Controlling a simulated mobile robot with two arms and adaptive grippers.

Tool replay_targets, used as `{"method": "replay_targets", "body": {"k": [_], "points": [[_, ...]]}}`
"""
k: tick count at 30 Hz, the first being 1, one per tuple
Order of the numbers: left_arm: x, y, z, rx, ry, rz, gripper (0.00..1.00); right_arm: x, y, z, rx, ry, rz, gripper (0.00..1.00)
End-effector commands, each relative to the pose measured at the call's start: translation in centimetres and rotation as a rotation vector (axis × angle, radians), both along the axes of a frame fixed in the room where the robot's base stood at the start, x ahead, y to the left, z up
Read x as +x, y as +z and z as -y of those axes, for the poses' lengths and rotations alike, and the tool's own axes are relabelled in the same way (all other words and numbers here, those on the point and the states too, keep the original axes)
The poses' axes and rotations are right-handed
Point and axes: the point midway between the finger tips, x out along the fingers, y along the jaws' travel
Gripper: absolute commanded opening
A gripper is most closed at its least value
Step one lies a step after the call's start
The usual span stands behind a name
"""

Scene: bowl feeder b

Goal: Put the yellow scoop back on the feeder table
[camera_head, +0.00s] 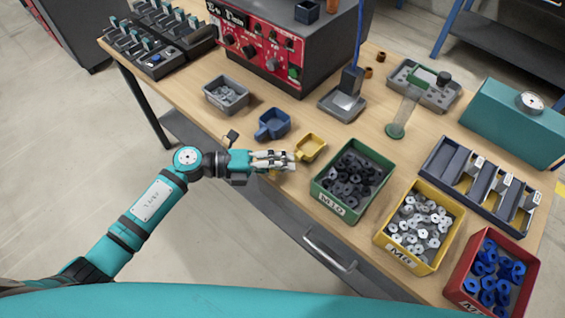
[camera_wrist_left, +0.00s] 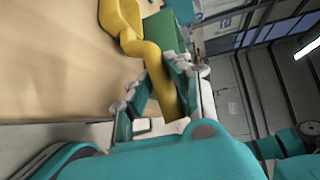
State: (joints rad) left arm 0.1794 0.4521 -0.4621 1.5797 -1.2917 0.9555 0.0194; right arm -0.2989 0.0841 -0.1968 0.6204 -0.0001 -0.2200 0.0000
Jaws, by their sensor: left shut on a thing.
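The yellow scoop (camera_head: 311,147) is at the front edge of the feeder table (camera_head: 383,137), left of the green bin. My left gripper (camera_head: 292,160) reaches in from the left and is shut on the scoop's handle. In the left wrist view the scoop's handle (camera_wrist_left: 161,80) runs between the two fingers of my left gripper (camera_wrist_left: 156,95), and its bowl (camera_wrist_left: 118,15) lies beyond them over the wooden top. I cannot tell whether the scoop touches the table. My right gripper is not in view.
A blue scoop (camera_head: 273,123) and a grey tray of parts (camera_head: 227,93) are to the left. A green bin (camera_head: 325,185) of dark parts stands close right of the scoop, with yellow (camera_head: 399,258) and red (camera_head: 462,275) bins beyond. Bare wood lies behind the scoop.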

Motion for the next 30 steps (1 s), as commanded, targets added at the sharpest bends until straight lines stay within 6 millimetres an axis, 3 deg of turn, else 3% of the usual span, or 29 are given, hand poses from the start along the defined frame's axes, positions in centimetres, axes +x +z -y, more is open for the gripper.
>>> {"method": "replay_targets", "body": {"k": [10,11,16,26,30], "points": [[0.0,-0.3,0.0,-0.001,0.001,0.002,0.0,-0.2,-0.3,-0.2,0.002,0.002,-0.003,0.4],[0.0,-0.4,-0.1,0.0,0.001,0.001,0.16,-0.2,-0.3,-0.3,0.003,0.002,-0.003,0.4],[0.0,-0.3,-0.1,0.0,0.001,0.001,0.39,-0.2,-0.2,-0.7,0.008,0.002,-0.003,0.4],[0.0,0.2,-0.1,-0.001,0.001,0.002,0.39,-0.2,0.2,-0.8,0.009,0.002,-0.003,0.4],[-0.3,0.1,-2.0,0.003,0.004,0.002,0.39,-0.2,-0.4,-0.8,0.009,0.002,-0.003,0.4]]}}
